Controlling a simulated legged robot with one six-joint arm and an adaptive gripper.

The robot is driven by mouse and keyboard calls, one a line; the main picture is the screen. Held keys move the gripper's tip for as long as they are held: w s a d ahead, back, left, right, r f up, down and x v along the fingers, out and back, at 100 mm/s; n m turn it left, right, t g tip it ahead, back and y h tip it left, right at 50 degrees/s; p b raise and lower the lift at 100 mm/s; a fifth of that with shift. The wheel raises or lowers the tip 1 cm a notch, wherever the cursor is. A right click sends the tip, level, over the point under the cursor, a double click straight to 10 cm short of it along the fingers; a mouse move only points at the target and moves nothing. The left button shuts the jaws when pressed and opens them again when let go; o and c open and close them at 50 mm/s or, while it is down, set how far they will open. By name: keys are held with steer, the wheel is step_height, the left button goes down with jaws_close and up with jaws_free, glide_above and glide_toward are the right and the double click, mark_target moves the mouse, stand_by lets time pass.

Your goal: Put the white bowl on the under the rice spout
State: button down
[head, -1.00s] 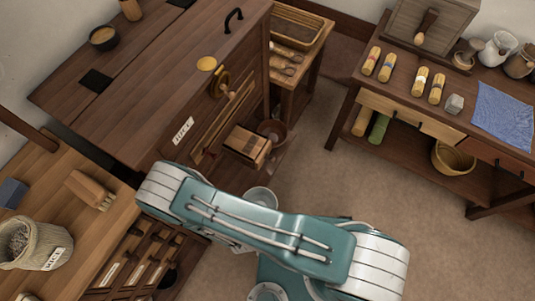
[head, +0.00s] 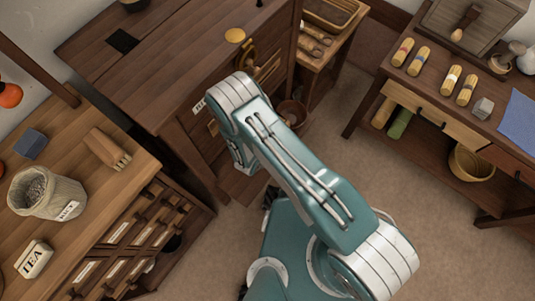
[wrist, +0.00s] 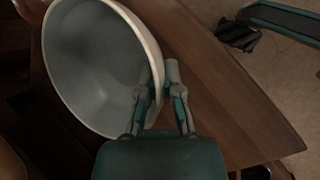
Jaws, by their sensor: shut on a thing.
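The white bowl (wrist: 92,62) shows large in the wrist view, tilted, with its grey, empty-looking inside facing the camera. My gripper (wrist: 158,75) is shut on its rim, one finger on each side. In the head view my arm hides the gripper and the bowl. The dark wooden rice cabinet (head: 150,65) stands ahead of the arm, with part of its white label (head: 199,105) showing. My arm covers the spout on its front. A low wooden ledge (head: 236,184) shows at the cabinet's foot, and a wooden surface (wrist: 225,75) lies below the bowl in the wrist view.
A brown pot (head: 293,113) stands right of my arm by the cabinet. A bench at right has a low basket (head: 471,163). The floor between is clear.

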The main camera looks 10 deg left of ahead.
steer(key=shift+w+a, duration=0.25)
steer(key=shift+w, duration=0.4)
steer(key=shift+f, duration=1.75)
steer(key=shift+s+f, duration=0.1)
steer(key=c, duration=0.8)
jaws_free()
steer(key=v, duration=1.2)
steer(key=shift+d, duration=0.1)
